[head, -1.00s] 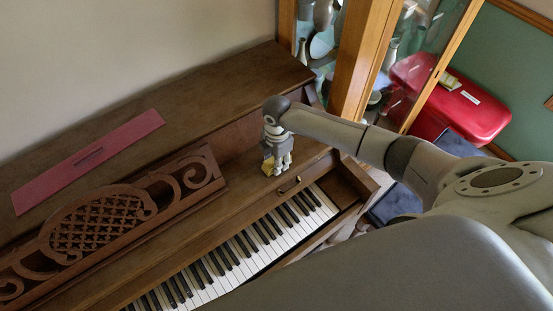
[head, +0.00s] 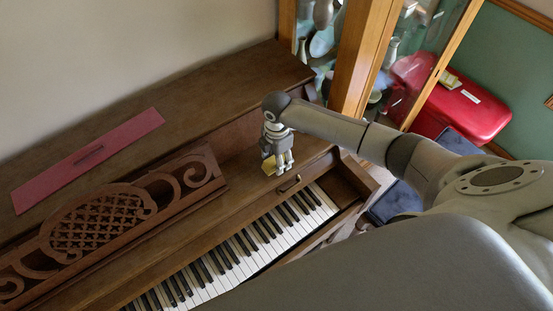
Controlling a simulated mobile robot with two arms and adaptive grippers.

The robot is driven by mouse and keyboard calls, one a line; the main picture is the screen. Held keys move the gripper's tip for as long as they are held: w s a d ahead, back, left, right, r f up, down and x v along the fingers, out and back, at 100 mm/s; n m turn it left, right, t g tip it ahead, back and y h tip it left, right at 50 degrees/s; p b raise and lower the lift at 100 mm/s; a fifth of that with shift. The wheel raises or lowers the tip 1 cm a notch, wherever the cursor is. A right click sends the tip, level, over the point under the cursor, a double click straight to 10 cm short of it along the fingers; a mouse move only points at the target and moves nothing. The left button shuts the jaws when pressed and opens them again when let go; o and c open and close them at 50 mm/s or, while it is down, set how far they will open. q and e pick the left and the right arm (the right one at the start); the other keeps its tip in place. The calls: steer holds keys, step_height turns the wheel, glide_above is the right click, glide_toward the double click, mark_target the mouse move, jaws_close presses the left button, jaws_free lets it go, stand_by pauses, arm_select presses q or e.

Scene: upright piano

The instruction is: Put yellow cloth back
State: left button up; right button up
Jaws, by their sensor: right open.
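The yellow cloth (head: 268,166) is a small piece at the right end of the piano, on the wooden ledge behind the keys. My right gripper (head: 279,171) is directly over this spot, pointing down, with its fingers apart beside the cloth. The fingers partly hide the cloth, and I cannot tell whether they touch it. My left gripper is not in view.
The upright piano (head: 215,95) has a carved music stand (head: 105,220) and exposed keys (head: 240,255). A long red strip (head: 90,158) lies on its top. A glass cabinet (head: 352,65) and a red case (head: 480,110) stand at the right.

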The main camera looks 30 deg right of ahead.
step_height(320, 180, up, 11)
steer(key=b, duration=0.1)
